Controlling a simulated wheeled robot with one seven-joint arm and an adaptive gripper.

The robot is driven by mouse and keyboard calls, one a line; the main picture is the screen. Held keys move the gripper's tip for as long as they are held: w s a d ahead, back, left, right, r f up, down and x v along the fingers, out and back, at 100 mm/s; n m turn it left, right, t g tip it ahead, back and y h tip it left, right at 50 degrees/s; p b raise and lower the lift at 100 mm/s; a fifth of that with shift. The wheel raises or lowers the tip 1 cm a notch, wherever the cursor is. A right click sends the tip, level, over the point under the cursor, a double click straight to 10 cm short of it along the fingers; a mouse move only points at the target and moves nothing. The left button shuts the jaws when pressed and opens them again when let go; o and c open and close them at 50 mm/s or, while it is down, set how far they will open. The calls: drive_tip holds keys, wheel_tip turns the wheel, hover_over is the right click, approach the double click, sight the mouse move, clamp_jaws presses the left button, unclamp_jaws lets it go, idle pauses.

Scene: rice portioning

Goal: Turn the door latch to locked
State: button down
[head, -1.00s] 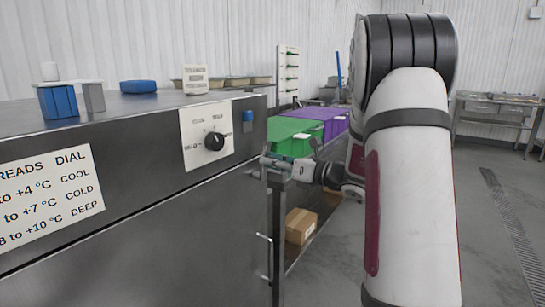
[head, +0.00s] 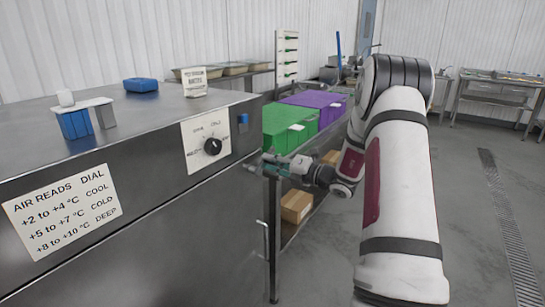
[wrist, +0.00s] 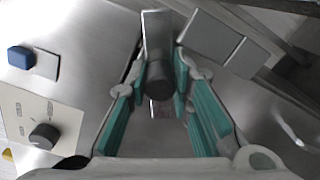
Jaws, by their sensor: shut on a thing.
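The door latch (wrist: 157,83) shows in the wrist view as a dark round knob with a flat metal bar (wrist: 157,30) pointing up the picture from it. My gripper (wrist: 160,92) has its green-lined fingers on either side of the knob and is shut on it. In the head view my gripper (head: 264,164) is at the cabinet's right front corner, below and right of the dial. The latch itself is too small and covered there to make out. A grey square plate (wrist: 222,45) lies right of the bar in the wrist view.
The steel cabinet (head: 150,205) carries a black dial (head: 212,146), a blue button (head: 243,119) and a temperature sign (head: 62,211). A door handle (head: 265,240) is below my gripper. Green (head: 290,125) and purple (head: 325,103) crates stand behind.

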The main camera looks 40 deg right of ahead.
drive_tip(key=shift+w+a+r+m+y, duration=0.2)
drive_tip(key=shift+a+r+m+y, duration=0.1)
drive_tip(key=shift+r+m, duration=0.1)
drive_tip(key=shift+d+p, duration=0.15)
drive_tip(key=shift+p, duration=0.15)
drive_tip(key=c, duration=1.4)
unclamp_jaws()
drive_tip(key=shift+c, duration=0.2)
drive_tip(key=shift+s+f, duration=0.1)
drive_tip(key=shift+f, duration=0.05)
drive_tip(key=shift+s+d+f, duration=0.1)
drive_tip(key=shift+d, duration=0.05)
drive_tip(key=v, duration=1.1)
drive_tip(key=shift+s, duration=0.45)
